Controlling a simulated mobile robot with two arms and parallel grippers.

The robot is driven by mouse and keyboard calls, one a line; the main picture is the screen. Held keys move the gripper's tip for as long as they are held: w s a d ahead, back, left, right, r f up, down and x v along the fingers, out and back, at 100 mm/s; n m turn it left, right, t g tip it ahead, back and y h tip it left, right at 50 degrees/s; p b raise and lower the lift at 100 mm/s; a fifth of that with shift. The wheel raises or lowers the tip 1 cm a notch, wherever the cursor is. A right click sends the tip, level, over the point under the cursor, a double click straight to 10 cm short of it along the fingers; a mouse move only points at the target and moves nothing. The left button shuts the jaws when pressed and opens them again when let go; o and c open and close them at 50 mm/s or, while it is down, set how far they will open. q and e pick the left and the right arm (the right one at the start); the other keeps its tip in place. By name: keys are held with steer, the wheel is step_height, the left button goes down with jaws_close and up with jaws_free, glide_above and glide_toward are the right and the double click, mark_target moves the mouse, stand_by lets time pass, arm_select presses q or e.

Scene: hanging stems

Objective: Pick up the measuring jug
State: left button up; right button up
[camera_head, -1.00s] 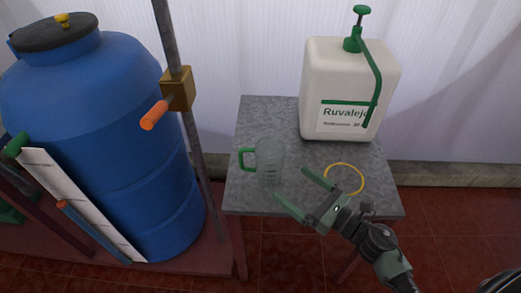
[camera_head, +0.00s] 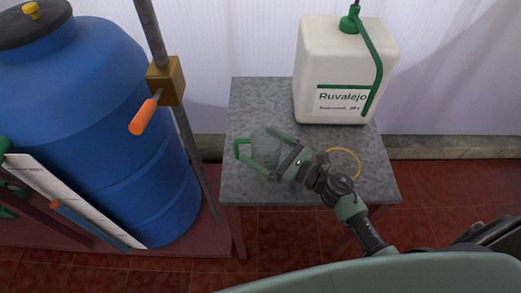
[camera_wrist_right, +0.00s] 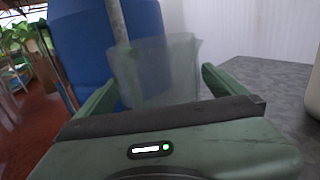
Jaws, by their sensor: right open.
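The measuring jug (camera_head: 264,146) is clear with a green handle on its left side, and stands upright on the grey table (camera_head: 300,185). My right gripper (camera_head: 256,149) is open, with its two green fingers on either side of the jug. In the right wrist view the jug (camera_wrist_right: 155,72) shows between the open fingers (camera_wrist_right: 158,90). Its handle is hidden there. I cannot tell whether the fingers touch it. My left gripper is not in view.
A white Ruvalejo canister (camera_head: 343,70) with a green pump stands at the table's back right. A yellow ring (camera_head: 343,152) lies partly behind my right arm. A blue barrel (camera_head: 110,120) and a metal pole with an orange-handled valve (camera_head: 144,116) stand left of the table.

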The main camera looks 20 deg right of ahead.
steer(key=c, duration=1.5)
